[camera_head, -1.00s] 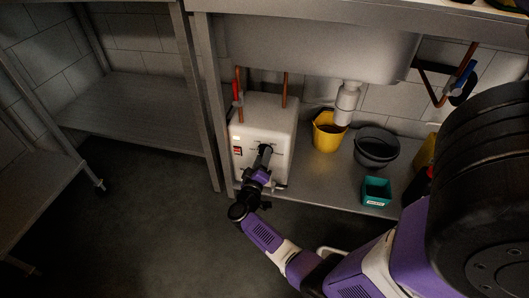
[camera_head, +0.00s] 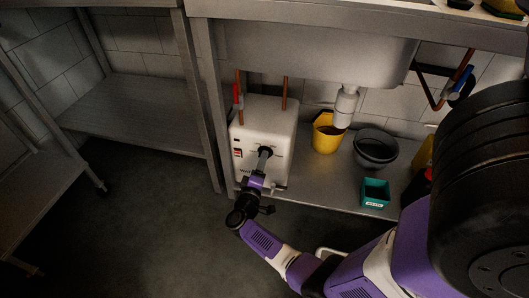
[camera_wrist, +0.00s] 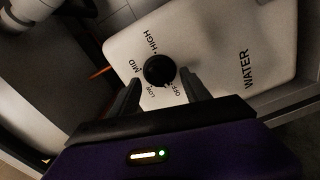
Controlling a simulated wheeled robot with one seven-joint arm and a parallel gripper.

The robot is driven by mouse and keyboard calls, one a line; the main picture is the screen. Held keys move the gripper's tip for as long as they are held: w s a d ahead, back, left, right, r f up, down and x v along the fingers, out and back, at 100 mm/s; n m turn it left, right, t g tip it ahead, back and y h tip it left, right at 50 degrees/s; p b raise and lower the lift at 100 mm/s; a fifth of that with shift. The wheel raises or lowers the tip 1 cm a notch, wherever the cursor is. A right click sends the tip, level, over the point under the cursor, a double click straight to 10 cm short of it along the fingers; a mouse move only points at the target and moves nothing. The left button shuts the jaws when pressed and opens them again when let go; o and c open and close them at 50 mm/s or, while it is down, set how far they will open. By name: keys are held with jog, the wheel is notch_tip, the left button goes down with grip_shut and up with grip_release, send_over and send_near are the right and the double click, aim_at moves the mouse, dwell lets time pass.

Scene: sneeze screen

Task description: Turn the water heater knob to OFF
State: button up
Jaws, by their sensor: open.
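The white water heater (camera_head: 284,129) stands on the shelf under the sink. Its black round knob (camera_wrist: 159,70) shows in the wrist view, with the printed labels HIGH, MID, LOW and OFF around it. My gripper (camera_wrist: 160,88) is open in front of the heater's face, its two dark fingers on either side of the knob's lower part. I cannot tell whether the fingers touch it. Which label the knob points to is not clear. In the head view my gripper (camera_head: 264,157) covers part of the heater's front and knob.
A yellow bucket (camera_head: 326,140), a dark bowl (camera_head: 375,148) and a green box (camera_head: 375,192) sit on the shelf to the right. A red-handled valve (camera_head: 236,94) and copper pipes rise above the heater. A table leg (camera_head: 211,135) stands close on its left.

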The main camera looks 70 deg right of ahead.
jog(key=shift+s+a+p, duration=0.2)
jog(key=shift+a+p, duration=0.9)
jog(key=shift+a, duration=0.9)
